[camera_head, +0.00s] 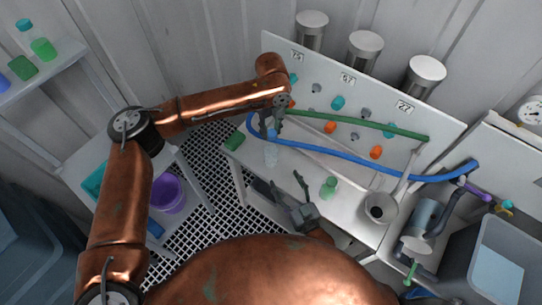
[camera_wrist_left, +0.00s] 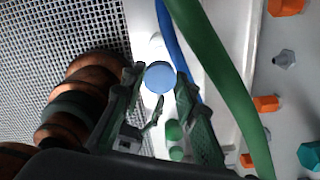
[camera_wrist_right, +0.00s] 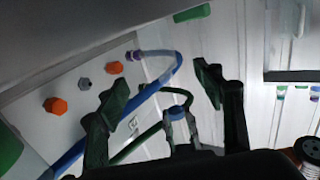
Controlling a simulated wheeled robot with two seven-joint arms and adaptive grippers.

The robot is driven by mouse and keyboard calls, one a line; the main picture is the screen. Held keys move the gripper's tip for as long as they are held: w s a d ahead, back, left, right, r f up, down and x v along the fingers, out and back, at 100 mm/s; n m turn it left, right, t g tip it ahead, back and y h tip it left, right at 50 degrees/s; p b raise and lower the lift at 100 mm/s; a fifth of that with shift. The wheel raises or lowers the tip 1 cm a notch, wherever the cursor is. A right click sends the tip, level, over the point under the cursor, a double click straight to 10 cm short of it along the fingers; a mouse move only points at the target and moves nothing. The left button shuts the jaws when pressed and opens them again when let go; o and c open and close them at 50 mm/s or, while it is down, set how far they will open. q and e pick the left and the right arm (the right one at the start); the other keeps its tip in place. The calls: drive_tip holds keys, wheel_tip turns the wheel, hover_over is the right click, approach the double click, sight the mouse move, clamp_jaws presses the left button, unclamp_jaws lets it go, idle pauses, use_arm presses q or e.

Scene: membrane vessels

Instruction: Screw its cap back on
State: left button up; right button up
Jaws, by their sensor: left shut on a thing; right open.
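My left gripper (camera_head: 270,128) is shut on a blue cap, above the left end of the white bench. The cap's round top (camera_wrist_left: 160,77) shows between the fingers in the left wrist view. A clear, pale blue vessel (camera_head: 271,154) stands upright just below this gripper in the head view. I cannot tell whether the cap touches it or sits straight on it. My right gripper (camera_head: 283,186) is open and empty, low over the bench front, right of and nearer than the vessel. Its spread fingers (camera_wrist_right: 158,98) show in the right wrist view.
A green-capped vessel (camera_head: 329,187) stands on the bench, right of my right gripper. A blue hose (camera_head: 350,167) and a green hose (camera_head: 370,124) arch before the numbered panel (camera_head: 400,108). A grey cup (camera_head: 380,208) is at the right; a green block (camera_head: 235,140) is at the left corner.

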sight(274, 160)
drive_tip(key=x, duration=1.2)
drive_tip(key=shift+f, duration=0.2)
drive_tip(key=shift+s, duration=0.1)
drive_tip(key=shift+c, duration=0.3)
drive_tip(key=shift+d, duration=0.1)
clamp_jaws()
